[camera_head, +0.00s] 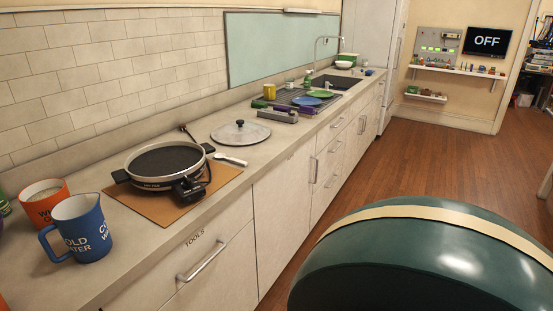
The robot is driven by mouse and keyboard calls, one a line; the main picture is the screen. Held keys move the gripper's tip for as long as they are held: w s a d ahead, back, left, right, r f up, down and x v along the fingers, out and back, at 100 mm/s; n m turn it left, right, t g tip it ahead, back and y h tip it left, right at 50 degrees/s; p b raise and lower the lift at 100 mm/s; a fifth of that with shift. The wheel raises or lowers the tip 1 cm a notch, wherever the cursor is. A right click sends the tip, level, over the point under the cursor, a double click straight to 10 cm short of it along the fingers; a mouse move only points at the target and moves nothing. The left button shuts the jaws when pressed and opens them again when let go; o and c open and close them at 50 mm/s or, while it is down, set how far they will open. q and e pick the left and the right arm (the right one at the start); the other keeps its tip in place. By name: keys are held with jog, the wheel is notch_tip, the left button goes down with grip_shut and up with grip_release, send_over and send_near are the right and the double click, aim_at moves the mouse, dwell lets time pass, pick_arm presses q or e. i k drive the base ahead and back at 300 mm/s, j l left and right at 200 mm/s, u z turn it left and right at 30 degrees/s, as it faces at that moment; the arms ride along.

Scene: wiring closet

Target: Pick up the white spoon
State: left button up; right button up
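The white spoon (230,160) lies on the beige counter (120,240), just right of the black electric skillet (164,165) and in front of a round lid. It is small in view; its handle points toward the right and its other end is close to the skillet's edge. Neither of my grippers shows in the head view.
The skillet stands on a brown board (205,185) with its plug-in control at the front. A grey lid (240,133) lies behind the spoon. A blue pitcher (80,228) and orange pitcher (44,202) stand at left. A dark green rounded form (430,265) fills the lower right.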

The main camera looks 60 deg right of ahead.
aim_at(219, 156)
jog(key=z, duration=1.55)
jog(key=i+l, duration=0.1)
jog(key=i, duration=0.1)
